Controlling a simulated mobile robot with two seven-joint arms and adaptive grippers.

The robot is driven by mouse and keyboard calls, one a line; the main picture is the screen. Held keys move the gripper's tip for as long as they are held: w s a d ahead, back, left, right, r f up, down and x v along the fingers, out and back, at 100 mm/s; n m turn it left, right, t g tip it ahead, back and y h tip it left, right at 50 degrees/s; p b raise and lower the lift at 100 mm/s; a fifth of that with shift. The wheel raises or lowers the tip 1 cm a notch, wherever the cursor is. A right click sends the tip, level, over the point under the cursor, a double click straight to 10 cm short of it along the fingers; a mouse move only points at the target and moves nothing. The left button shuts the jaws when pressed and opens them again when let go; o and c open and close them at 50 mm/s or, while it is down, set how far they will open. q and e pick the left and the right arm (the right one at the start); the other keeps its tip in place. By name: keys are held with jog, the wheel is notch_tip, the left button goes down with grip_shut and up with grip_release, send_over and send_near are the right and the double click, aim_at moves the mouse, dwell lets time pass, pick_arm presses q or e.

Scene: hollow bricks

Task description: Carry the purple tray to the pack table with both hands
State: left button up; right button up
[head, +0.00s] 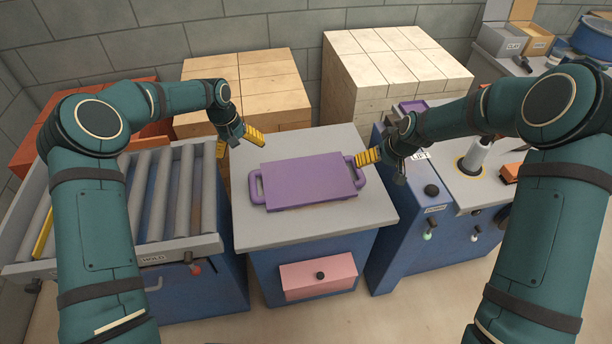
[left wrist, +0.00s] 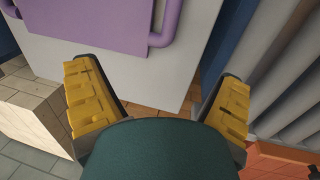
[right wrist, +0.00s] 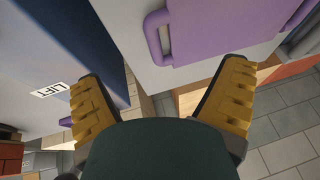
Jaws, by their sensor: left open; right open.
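The purple tray (head: 308,181) lies flat on a grey-topped blue table (head: 262,232). It has a loop handle at its left end (head: 256,188) and one at its right end (head: 361,172). My left gripper (head: 238,141) is open and empty, off the tray's back left corner. In the left wrist view the left handle (left wrist: 168,25) is beyond its fingers, not between them. My right gripper (head: 382,166) is open and empty by the right handle. In the right wrist view that handle (right wrist: 152,42) is also beyond the fingers. I cannot tell which surface is the pack table.
A roller conveyor (head: 155,205) stands left of the table. A blue station labelled LIFT (head: 405,215) stands close on the right. Stacks of pale bricks (head: 385,60) and tan bricks (head: 265,85) stand behind. The table has a pink drawer (head: 318,276) in front.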

aim_at(260, 183)
pick_arm(q)
jog(key=shift+s, duration=0.1)
jog(key=shift+f, duration=0.1)
pick_arm(e)
jog(key=shift+f, duration=0.15)
pick_arm(q)
jog(key=d+f, duration=0.1)
jog(key=f, duration=0.8)
jog(key=d+f, duration=0.1)
jog(key=f, duration=0.3)
jog(key=shift+w+d+f, duration=0.2)
jog(key=shift+w+d, duration=0.15)
pick_arm(e)
jog(key=x, duration=1.3)
jog(key=shift+w+a+f, duration=0.1)
jog(key=shift+a+f, duration=0.05)
jog(key=shift+f, duration=0.1)
